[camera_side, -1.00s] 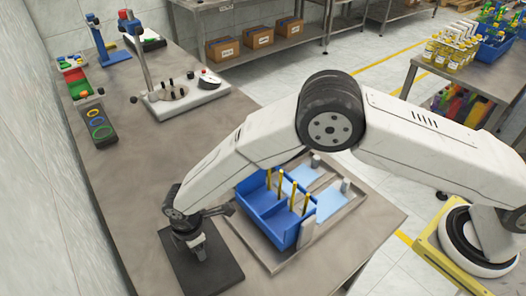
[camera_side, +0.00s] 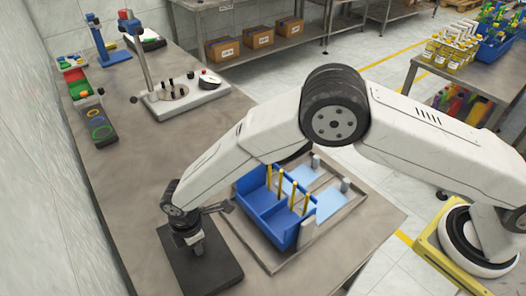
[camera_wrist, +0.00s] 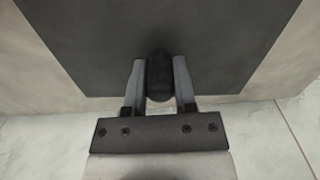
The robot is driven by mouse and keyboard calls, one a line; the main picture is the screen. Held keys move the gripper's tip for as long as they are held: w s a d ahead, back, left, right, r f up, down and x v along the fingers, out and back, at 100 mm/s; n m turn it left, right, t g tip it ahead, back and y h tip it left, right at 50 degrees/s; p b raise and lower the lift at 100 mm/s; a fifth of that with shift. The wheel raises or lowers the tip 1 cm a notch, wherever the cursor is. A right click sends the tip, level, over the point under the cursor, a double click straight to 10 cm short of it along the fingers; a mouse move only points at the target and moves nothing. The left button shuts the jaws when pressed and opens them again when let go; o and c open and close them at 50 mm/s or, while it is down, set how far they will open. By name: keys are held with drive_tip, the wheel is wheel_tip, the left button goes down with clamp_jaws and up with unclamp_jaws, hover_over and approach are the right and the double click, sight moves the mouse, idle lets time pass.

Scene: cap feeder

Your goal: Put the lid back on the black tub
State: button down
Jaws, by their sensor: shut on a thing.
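My gripper (camera_side: 196,245) points down above a dark square mat (camera_side: 222,272) at the near left of the bench. In the wrist view, my gripper (camera_wrist: 159,80) is shut on a small black rounded piece (camera_wrist: 159,72). The piece sits between the two grey fingers, with the dark mat (camera_wrist: 220,35) behind it. I cannot tell whether this piece is the lid, its knob or part of the tub. In the side view my wrist hides most of it. I make out no separate black tub or loose lid.
A blue bin (camera_side: 262,214) with several yellow posts stands close to the right of my gripper, on a grey tray (camera_side: 276,268). A white-based fixture (camera_side: 185,100) with an upright post stands farther back. The bench's middle left (camera_side: 130,170) is clear.

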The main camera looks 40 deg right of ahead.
drive_tip(key=shift+r, duration=1.9)
drive_tip(key=shift+r, duration=0.6)
wheel_tip(320, 180, up, 14)
drive_tip(key=w+d+m, duration=0.5)
drive_tip(key=w+d, duration=0.2)
drive_tip(key=d, duration=0.3)
drive_tip(key=w+d+m, duration=0.5)
drive_tip(key=w+d, duration=0.2)
drive_tip(key=d, duration=0.4)
drive_tip(key=w+d+m, duration=0.3)
drive_tip(key=d+m, duration=0.5)
drive_tip(key=d, duration=1.2)
drive_tip(key=shift+w+f, duration=0.15)
drive_tip(key=shift+f, duration=2.35)
drive_tip(key=shift+f, duration=0.15)
